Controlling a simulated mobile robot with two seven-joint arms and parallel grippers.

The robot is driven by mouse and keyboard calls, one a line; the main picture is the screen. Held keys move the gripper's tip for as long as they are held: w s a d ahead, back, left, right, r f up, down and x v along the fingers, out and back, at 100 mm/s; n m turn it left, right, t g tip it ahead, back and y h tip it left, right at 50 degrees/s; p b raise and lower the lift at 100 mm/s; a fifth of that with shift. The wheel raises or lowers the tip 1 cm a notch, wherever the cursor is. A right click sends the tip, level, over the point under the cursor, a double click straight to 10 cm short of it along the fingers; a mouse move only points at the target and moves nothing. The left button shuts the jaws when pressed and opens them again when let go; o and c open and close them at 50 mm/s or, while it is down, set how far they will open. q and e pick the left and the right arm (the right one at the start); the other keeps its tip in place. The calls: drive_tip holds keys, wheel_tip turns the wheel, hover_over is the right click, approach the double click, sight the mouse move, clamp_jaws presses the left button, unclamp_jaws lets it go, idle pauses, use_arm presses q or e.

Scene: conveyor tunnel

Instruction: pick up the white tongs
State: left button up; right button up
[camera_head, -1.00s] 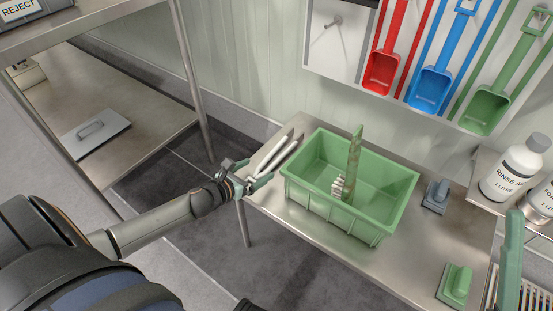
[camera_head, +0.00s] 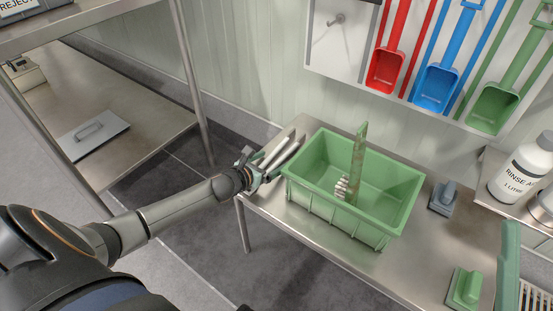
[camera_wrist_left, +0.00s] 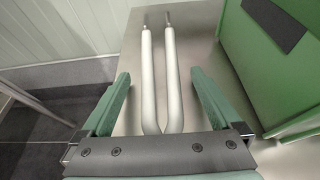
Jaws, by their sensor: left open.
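The white tongs (camera_head: 283,152) lie on the steel table at its left end, beside the green crate. In the left wrist view the tongs (camera_wrist_left: 148,80) show as two white arms with metal tips, pointing away from me. My left gripper (camera_head: 266,168) is at the near end of the tongs. In the left wrist view its green fingers (camera_wrist_left: 162,95) are open, one on each side of the tongs, with a gap on both sides. The near end of the tongs is hidden behind the gripper's palm.
The green crate (camera_head: 300,199) stands just right of the tongs, with a green-handled brush (camera_head: 357,155) in it. A grey block-like tool (camera_head: 443,197) and a green one (camera_head: 465,289) lie on the table (camera_head: 400,265). Red, blue and green scoops hang on the wall.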

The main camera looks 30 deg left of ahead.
use_arm(q)
drive_tip(key=shift+c, duration=0.3)
drive_tip(key=c, duration=1.5)
